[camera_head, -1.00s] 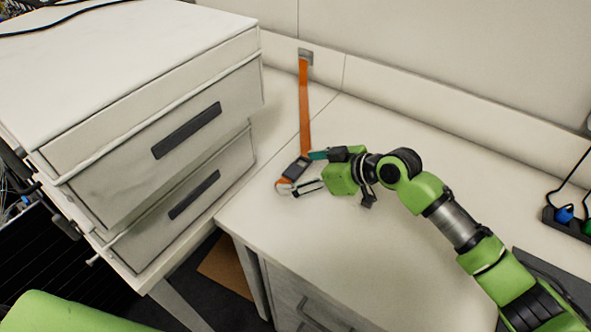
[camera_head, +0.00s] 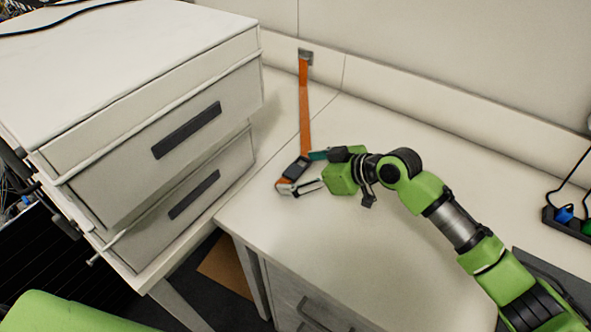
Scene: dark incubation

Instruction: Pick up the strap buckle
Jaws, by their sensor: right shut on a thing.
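The strap buckle (camera_head: 296,168) is a small dark piece at the lower end of an orange strap (camera_head: 305,105). The strap runs up from it to a grey bracket (camera_head: 305,57) at the back wall. My right gripper (camera_head: 302,172) comes from the right, its fingers on either side of the buckle, and is shut on it. The buckle is low over the white table; whether it touches the table I cannot tell. A short orange end shows by the lower finger. My left gripper is not in view; a green part of mine shows at the bottom left.
A white drawer unit (camera_head: 90,130) with dark handles stands on the left, close to the buckle. A black power strip (camera_head: 566,222) with cables lies at the far right. The white table (camera_head: 390,265) is clear in front of my right arm.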

